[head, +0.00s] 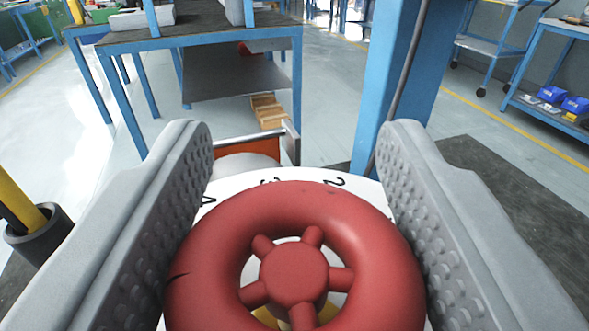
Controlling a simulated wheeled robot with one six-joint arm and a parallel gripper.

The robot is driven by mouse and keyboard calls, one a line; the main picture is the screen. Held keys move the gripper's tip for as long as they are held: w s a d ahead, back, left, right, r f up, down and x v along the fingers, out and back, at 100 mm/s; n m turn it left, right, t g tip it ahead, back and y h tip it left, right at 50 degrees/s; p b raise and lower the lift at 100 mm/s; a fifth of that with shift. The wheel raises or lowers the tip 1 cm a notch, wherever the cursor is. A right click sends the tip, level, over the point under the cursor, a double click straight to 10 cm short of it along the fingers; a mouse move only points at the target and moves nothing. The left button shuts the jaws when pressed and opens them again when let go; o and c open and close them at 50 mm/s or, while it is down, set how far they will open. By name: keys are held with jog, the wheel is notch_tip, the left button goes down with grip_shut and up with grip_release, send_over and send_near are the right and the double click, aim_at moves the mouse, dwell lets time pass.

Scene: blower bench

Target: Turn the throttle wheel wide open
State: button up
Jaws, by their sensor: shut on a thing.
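The red throttle wheel (293,205) fills the lower middle of the head view, with a round hub and several spokes. A dark mark shows on the left of its rim. Behind it is a white dial plate (318,175) with dark numerals along its upper edge, among them a 2 at the upper right. My gripper (295,235) has its two grey, studded fingers on either side of the wheel, shut on its rim at left and right. A small yellow part (268,318) shows between the lower spokes. The wheel's bottom edge is cut off by the frame.
A blue post (392,75) with a dark cable stands just behind the wheel. A yellow bar in a dark cup (38,228) is at the left. A blue-framed workbench (200,42) and a wooden crate (268,111) are farther back.

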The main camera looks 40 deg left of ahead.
dwell(0.4)
jog(key=o, duration=1)
jog(key=shift+d, duration=0.1)
jog(key=shift+v, duration=3.7)
